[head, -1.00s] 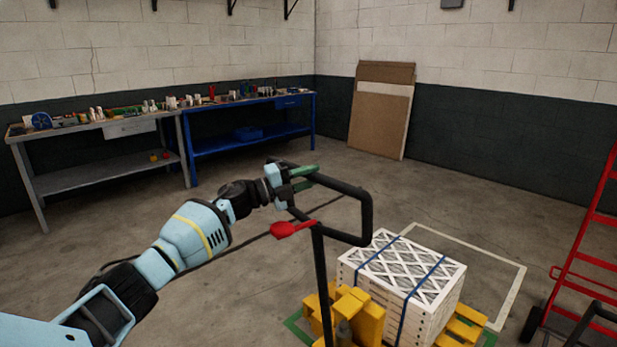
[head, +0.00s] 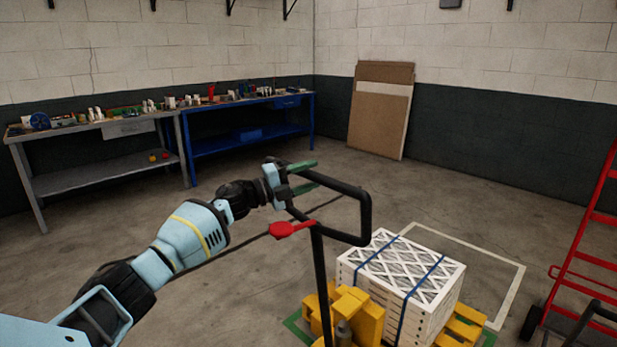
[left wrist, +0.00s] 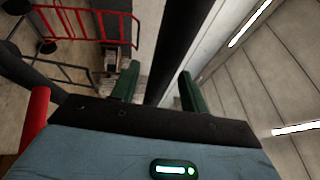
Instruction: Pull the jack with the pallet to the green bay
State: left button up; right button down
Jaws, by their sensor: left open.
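The pallet jack (head: 368,318) is yellow, with a black loop handle (head: 366,215) and a red lever (head: 291,229). My left gripper (head: 316,173) is open at the handle's upper left. In the left wrist view, the black handle bar (left wrist: 178,50) passes between the two green fingers (left wrist: 158,92), with gaps visible on both sides. My right gripper is out of view.
A white floor outline (head: 512,290) lies behind the pallet. A red hand truck (head: 590,225) stands at right. Grey (head: 100,175) and blue (head: 250,138) workbenches line the back wall, and boards (head: 380,115) lean there. The middle floor is clear.

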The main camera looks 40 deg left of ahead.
pick_arm(q)
jog(key=v, duration=0.3)
jog(key=b+v, duration=0.1)
jog(key=v, duration=0.2)
jog(key=shift+f, duration=0.25)
jog(key=shift+s+a, duration=0.35)
jog(key=shift+s, duration=0.3)
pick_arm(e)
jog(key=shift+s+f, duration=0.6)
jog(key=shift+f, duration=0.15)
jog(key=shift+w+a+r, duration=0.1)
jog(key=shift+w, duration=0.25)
